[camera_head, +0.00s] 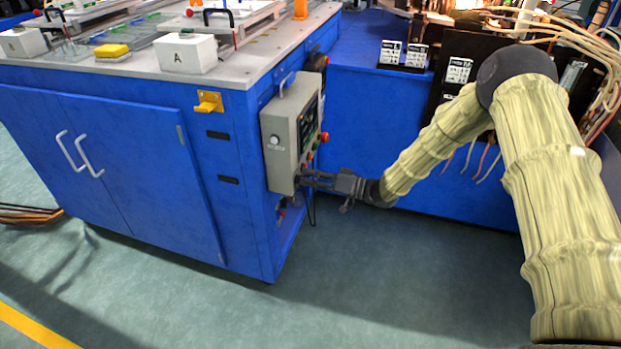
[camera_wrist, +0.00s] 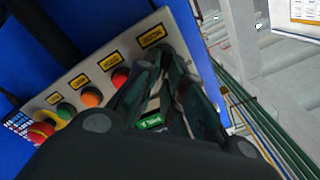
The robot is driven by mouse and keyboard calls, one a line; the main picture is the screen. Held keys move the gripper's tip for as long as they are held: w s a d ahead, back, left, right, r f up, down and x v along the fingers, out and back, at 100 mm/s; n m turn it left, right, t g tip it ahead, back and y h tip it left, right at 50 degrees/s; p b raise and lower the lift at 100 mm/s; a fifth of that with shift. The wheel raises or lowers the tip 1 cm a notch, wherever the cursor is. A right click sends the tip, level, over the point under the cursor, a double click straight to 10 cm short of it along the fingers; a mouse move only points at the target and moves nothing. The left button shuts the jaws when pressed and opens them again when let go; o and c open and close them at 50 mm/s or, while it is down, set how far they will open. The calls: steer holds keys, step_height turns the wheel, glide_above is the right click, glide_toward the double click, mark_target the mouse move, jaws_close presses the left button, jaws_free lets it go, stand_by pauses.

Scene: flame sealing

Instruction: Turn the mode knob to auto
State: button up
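The grey control box (camera_head: 290,135) is fixed to the side of the blue cabinet. In the wrist view its lower panel (camera_wrist: 80,82) carries a row of coloured buttons with yellow labels. The mode knob cannot be made out; my fingers cover the spot below the rightmost label (camera_wrist: 151,36). My gripper (camera_head: 303,181) is at the lower right edge of the box, reaching in from the right. In the wrist view its dark fingers (camera_wrist: 160,68) converge at the panel's right end. Whether they touch or hold the knob is hidden.
Beside the fingers are a red button (camera_wrist: 121,77), an orange button (camera_wrist: 91,97), a green button (camera_wrist: 66,110) and a red emergency stop (camera_wrist: 42,130). The blue cabinet (camera_head: 110,165) stands left of my gripper. The floor (camera_head: 370,280) below is clear.

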steer(key=o, duration=0.3)
steer(key=v, duration=1.2)
stand_by(0.3)
